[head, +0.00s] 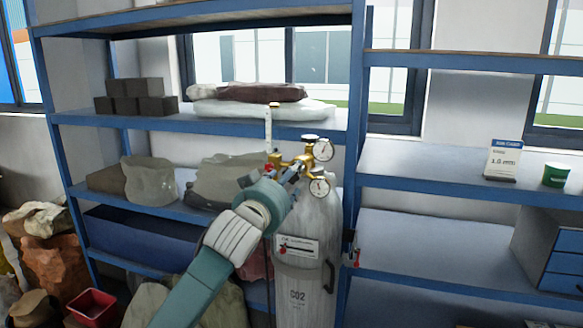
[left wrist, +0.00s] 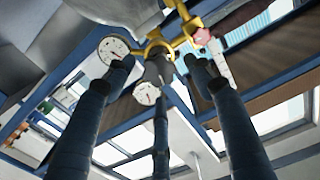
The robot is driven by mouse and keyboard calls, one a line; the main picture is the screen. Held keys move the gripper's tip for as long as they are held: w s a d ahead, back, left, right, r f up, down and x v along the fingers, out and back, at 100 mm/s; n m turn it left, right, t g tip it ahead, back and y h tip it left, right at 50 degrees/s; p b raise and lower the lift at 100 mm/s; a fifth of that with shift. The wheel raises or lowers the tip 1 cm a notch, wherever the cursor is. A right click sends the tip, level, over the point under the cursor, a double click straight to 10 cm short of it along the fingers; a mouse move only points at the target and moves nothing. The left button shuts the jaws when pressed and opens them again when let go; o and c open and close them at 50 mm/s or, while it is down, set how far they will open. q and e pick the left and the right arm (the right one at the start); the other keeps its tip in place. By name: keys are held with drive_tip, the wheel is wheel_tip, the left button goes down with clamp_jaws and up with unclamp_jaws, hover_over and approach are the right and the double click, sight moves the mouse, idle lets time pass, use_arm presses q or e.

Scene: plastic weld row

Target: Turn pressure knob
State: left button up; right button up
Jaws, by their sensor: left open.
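A brass regulator (head: 296,160) with two round white gauges (head: 324,149) sits on top of a grey CO2 cylinder (head: 305,265). My left gripper (head: 290,178) is at the regulator's front, just left of the lower gauge, and hides part of it. In the left wrist view its dark fingers (left wrist: 158,66) are spread apart, with the brass regulator body (left wrist: 182,38) just beyond the tips. A dark part lies between the fingertips; I cannot tell whether it is the pressure knob or a finger's tip. Contact is not clear. My right gripper is not in view.
A clear upright tube (head: 268,128) stands at the regulator's left, with a red part near its base. Blue shelving (head: 355,130) stands around the cylinder, with sacks (head: 262,110) and dark blocks (head: 135,100) on it. The right shelves are mostly bare.

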sight(291, 183)
use_arm(q)
drive_tip(key=shift+p+x, duration=0.55)
drive_tip(key=shift+x, duration=1.2)
drive_tip(key=c, duration=1.2)
